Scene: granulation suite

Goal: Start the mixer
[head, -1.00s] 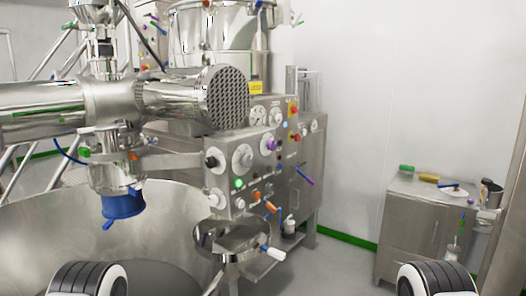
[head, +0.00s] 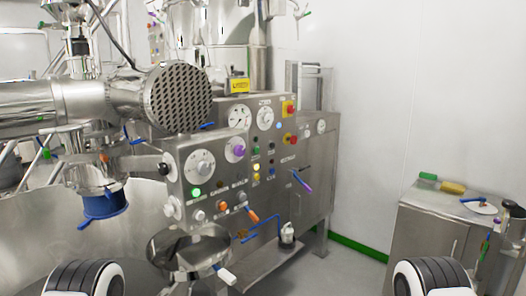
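The mixer's steel control panel (head: 218,172) stands at the centre-left in the head view. It carries a lit green button (head: 196,193), a white dial (head: 200,163), a purple knob (head: 238,149) and an orange-handled lever (head: 252,215). Labels are too small to read. A large steel bowl (head: 130,240) is at the lower left. Neither of my grippers is in view; only parts of my arms show at the bottom edge.
A perforated steel cylinder (head: 178,97) juts out above the panel. A round steel part with a white handle (head: 190,250) sticks out below it. A steel cabinet (head: 425,235) with small items on top stands at the right. Floor between mixer and cabinet looks clear.

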